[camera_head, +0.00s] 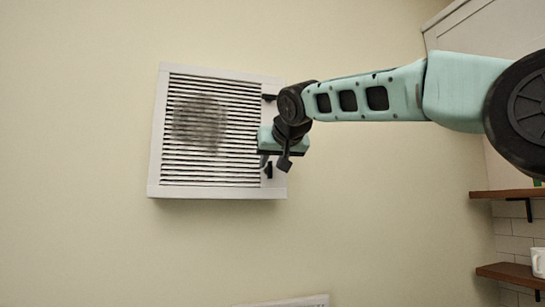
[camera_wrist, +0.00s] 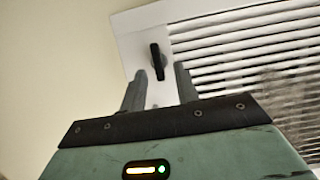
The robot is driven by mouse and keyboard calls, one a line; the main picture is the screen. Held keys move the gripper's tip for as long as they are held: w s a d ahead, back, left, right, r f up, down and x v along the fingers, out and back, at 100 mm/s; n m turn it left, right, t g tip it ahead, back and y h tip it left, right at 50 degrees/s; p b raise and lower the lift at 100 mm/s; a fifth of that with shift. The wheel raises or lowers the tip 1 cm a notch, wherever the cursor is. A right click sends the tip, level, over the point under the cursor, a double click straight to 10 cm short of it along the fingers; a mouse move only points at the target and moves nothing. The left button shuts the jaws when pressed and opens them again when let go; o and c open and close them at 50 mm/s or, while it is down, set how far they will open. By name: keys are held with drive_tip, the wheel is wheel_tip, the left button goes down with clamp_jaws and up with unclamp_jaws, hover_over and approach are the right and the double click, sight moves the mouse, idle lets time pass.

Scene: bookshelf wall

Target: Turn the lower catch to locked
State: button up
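The lower catch (camera_head: 268,170) is a small black lever on the right edge of a white louvred vent cover (camera_head: 217,192). It stands roughly upright in the head view. In the wrist view, which looks turned over, the catch (camera_wrist: 158,62) also lies nearly along the cover's side edge. My gripper (camera_head: 267,158) is in front of the cover's right edge, just above the lower catch. In the wrist view my gripper (camera_wrist: 161,70) has its two fingers apart, with the catch between and just beyond the tips. Contact cannot be told.
The upper catch (camera_head: 269,97) is black and lies roughly level, partly beside my arm. A dark smudge (camera_head: 200,122) marks the slats. Wooden shelves (camera_head: 508,193) and a white mug (camera_head: 538,262) are at the far right.

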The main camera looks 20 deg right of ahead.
drive_tip(key=shift+w+f, duration=0.1)
drive_tip(key=shift+w, duration=0.05)
clamp_jaws()
drive_tip(key=n, duration=0.1)
drive_tip(key=n+h+b, duration=0.1)
drive_tip(key=shift+a+f+n+h, duration=0.1)
drive_tip(key=shift+a+n+h, duration=0.2)
drive_tip(key=shift+a, duration=0.1)
drive_tip(key=shift+a+f+n+h+b, duration=0.15)
drive_tip(key=shift+n+h+b, duration=0.25)
drive_tip(key=shift+n, duration=0.2)
drive_tip(key=shift+a+f+n+h+b, duration=0.15)
drive_tip(key=shift+n+h+b, duration=0.1)
drive_tip(key=shift+n+h, duration=0.3)
drive_tip(key=n+b, duration=0.1)
drive_tip(key=n+t+h+b, duration=0.1)
drive_tip(key=n, duration=0.1)
drive_tip(key=f+n+h+b, duration=0.1)
drive_tip(key=n+b, duration=0.1)
drive_tip(key=shift+a+t, duration=0.3)
drive_tip(key=shift+t, duration=0.1)
drive_tip(key=n+t+h+b, duration=0.1)
drive_tip(key=n+b, duration=0.2)
drive_tip(key=shift+f, duration=0.15)
drive_tip(key=shift+n+h, duration=0.25)
drive_tip(key=shift+n, duration=0.1)
